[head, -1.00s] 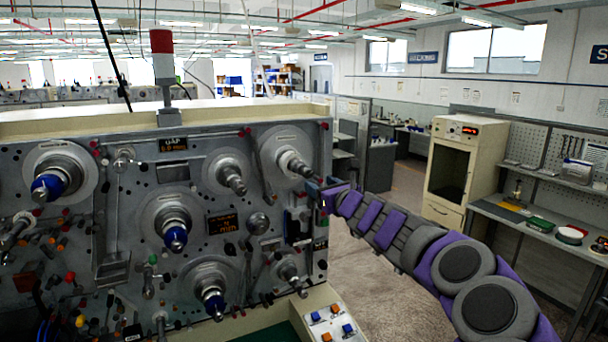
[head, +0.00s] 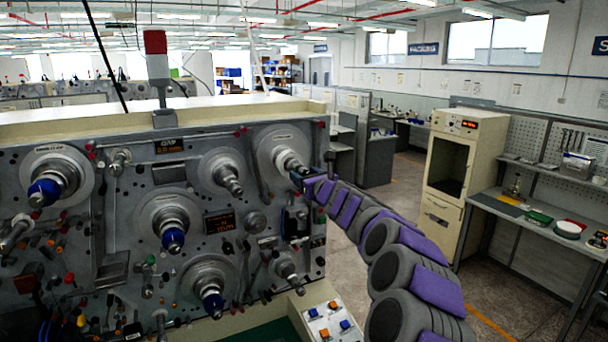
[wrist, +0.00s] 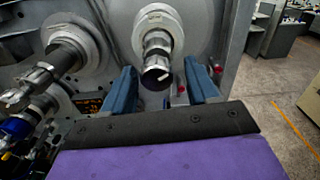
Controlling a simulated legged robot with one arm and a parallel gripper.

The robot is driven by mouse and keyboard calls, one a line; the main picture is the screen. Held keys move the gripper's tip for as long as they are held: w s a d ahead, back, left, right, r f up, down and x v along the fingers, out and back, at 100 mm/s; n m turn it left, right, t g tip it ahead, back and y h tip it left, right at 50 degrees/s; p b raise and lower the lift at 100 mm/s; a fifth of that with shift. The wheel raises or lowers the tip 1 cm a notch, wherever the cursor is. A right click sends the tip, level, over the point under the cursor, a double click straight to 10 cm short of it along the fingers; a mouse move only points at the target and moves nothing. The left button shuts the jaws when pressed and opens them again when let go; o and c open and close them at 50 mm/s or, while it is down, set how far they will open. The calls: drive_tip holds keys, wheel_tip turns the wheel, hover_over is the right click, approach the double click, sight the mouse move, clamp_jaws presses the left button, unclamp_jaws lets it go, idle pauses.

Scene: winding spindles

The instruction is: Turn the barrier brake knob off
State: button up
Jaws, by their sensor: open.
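The grey machine panel (head: 130,215) carries several metal spindles and small knobs. My gripper (head: 299,174) is at the panel's upper right, close to the upper-right spindle (head: 287,160). In the wrist view my gripper (wrist: 159,68) is open, with two blue fingers apart and nothing held between them. The same spindle (wrist: 157,48) with its black-banded end (wrist: 156,76) appears between and beyond the fingertips. I cannot tell whether it touches them. A small red knob (wrist: 217,68) sits just right of the right finger. No label shows which part is the barrier brake knob.
A second spindle (wrist: 62,60) stands left of my gripper, with a blue-tipped one (wrist: 15,127) below it. A control box with coloured buttons (head: 330,318) sits below my arm. A cream cabinet (head: 455,180) and a workbench stand right. Floor between is clear.

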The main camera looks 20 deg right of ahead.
drive_tip(key=shift+d, duration=0.45)
drive_tip(key=shift+a+r, duration=0.1)
drive_tip(key=shift+a, duration=0.75)
drive_tip(key=c, duration=0.3)
drive_tip(key=shift+d, duration=0.35)
drive_tip(key=c, duration=0.7)
drive_tip(key=shift+a, duration=0.1)
drive_tip(key=shift+c, duration=0.2)
